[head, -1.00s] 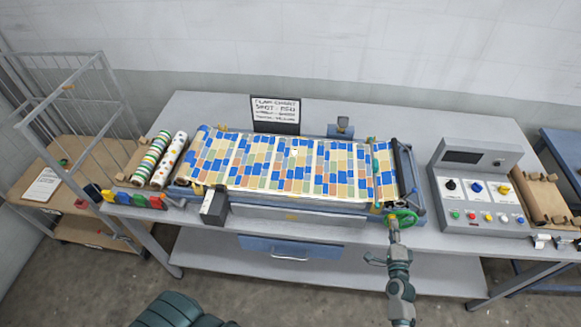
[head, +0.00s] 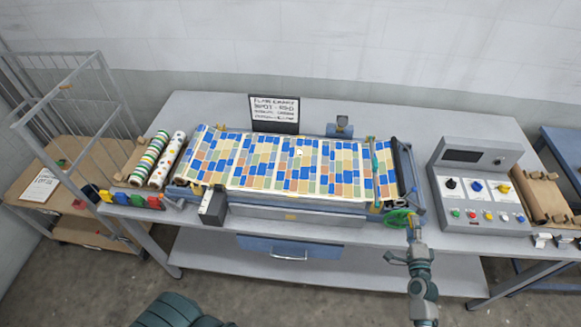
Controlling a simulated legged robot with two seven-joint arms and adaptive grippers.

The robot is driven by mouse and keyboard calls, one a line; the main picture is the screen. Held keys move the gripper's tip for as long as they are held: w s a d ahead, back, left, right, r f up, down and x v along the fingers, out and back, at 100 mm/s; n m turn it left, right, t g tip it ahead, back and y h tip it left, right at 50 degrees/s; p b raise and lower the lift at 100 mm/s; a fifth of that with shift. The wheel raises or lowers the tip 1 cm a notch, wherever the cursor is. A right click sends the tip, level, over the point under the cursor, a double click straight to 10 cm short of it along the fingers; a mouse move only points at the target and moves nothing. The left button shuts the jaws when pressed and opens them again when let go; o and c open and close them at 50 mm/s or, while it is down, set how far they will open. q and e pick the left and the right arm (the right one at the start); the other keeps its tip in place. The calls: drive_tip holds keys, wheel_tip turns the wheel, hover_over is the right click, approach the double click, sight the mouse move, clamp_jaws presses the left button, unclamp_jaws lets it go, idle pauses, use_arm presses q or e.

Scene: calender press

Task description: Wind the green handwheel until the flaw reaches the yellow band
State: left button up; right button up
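The green handwheel (head: 399,217) is at the front right corner of the calender press. My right gripper (head: 411,224) is at the wheel's right side, seemingly touching its rim; its fingers are too small to tell open from shut. The printed sheet (head: 285,165), with blue, orange, green and cream blocks, lies across the press bed. A small pale spot (head: 300,152), possibly the flaw, shows near the sheet's middle. A thin teal bar (head: 374,160) crosses the sheet at the right, with a small yellow patch (head: 376,207) at its front end. I cannot make out a clear yellow band. My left gripper is out of view.
A control box (head: 480,190) with knobs and buttons stands right of the press. A sign (head: 274,113) stands behind it, its text blurred. Patterned rolls (head: 160,160) lie at the left, near coloured blocks (head: 120,198). A blue drawer (head: 290,249) hangs below the front edge.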

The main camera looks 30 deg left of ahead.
drive_tip(key=shift+s, duration=0.1)
drive_tip(key=p+v, duration=0.1)
drive_tip(key=v, duration=0.6)
drive_tip(key=shift+p, duration=0.4)
drive_tip(key=s+d+f+n+g+h+b, duration=0.1)
drive_tip(key=s+d+f+n+g, duration=0.3)
drive_tip(key=f, duration=0.8)
drive_tip(key=s+f+n+g+h+b, duration=0.15)
drive_tip(key=s+f, duration=0.45)
drive_tip(key=f, duration=0.7)
drive_tip(key=s+d+f+n+g+h+b, duration=0.15)
drive_tip(key=s+f, duration=0.35)
drive_tip(key=f, duration=0.7)
drive_tip(key=s+d+f+n+g+b, duration=0.1)
drive_tip(key=s+f+n+g, duration=0.1)
drive_tip(key=s+f, duration=0.5)
drive_tip(key=s+d+f+n+g+h+b, duration=0.1)
drive_tip(key=s+f+n+g, duration=0.2)
drive_tip(key=s, duration=1.4)
drive_tip(key=s+d+f+n+g+h+b, duration=0.1)
drive_tip(key=s+f+n+g, duration=0.2)
drive_tip(key=s+f, duration=0.7)
drive_tip(key=shift+s+f+g+b, duration=0.4)
drive_tip(key=shift+s+g, duration=0.1)
drive_tip(key=shift+s, duration=0.6)
